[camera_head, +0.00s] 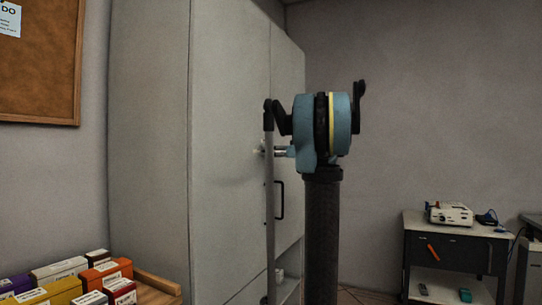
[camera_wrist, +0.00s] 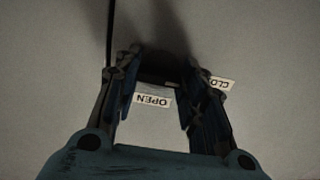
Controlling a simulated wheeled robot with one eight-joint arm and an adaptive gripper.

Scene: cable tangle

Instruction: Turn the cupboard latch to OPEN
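The cupboard (camera_head: 150,140) is tall and grey in the head view, and its latch area is mostly hidden there behind my arm. In the wrist view, my gripper (camera_wrist: 160,82) faces the pale cupboard face with its two dark fingers apart. A dark bar-like piece (camera_wrist: 157,80), seemingly the latch, lies between the fingers; I cannot tell whether they touch it. A white OPEN label (camera_wrist: 152,101) reads upside down between the fingers. A second label beginning CLO (camera_wrist: 224,83) is partly hidden behind the right finger.
A black door handle (camera_head: 281,200) is on the cupboard below my wrist. Colourful boxes (camera_head: 75,282) stand at the lower left, below a cork board (camera_head: 45,70). A dark cart (camera_head: 455,252) with a white device (camera_head: 449,213) stands at the right.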

